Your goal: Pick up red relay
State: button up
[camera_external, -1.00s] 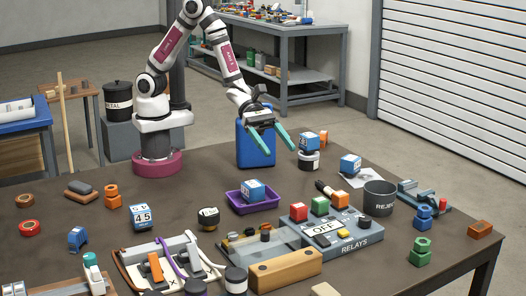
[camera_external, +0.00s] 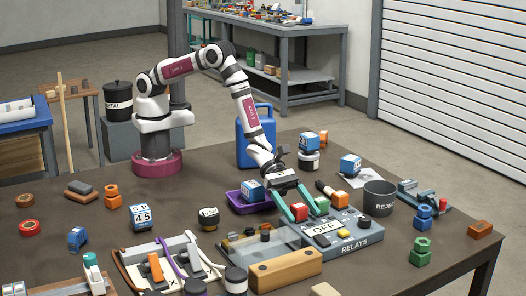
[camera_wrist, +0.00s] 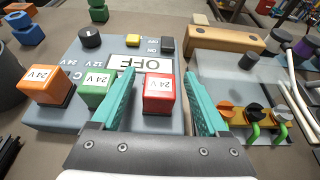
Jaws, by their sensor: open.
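The red relay (camera_wrist: 159,93) is a red cube with a white "24 V" label, seated on the grey relay panel (camera_wrist: 84,58). In the external view the red relay (camera_external: 299,212) sits at the left end of the relay row. My gripper (camera_wrist: 166,80) is open, with teal fingers on either side of the red relay, apart from it on the right. The left finger is between the red relay and the green relay (camera_wrist: 98,91). In the external view my gripper (camera_external: 304,215) is low over the panel.
An orange relay (camera_wrist: 48,86) stands beyond the green one. The panel also bears an OFF plate (camera_wrist: 141,64) and a black knob (camera_wrist: 90,38). A wooden block (camera_external: 285,270), a purple tray (camera_external: 238,207) and a REJECT bin (camera_external: 379,200) stand near the panel.

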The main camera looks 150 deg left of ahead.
jog(key=shift+x, duration=1.25)
grip_shut()
jog(key=shift+r, duration=0.15)
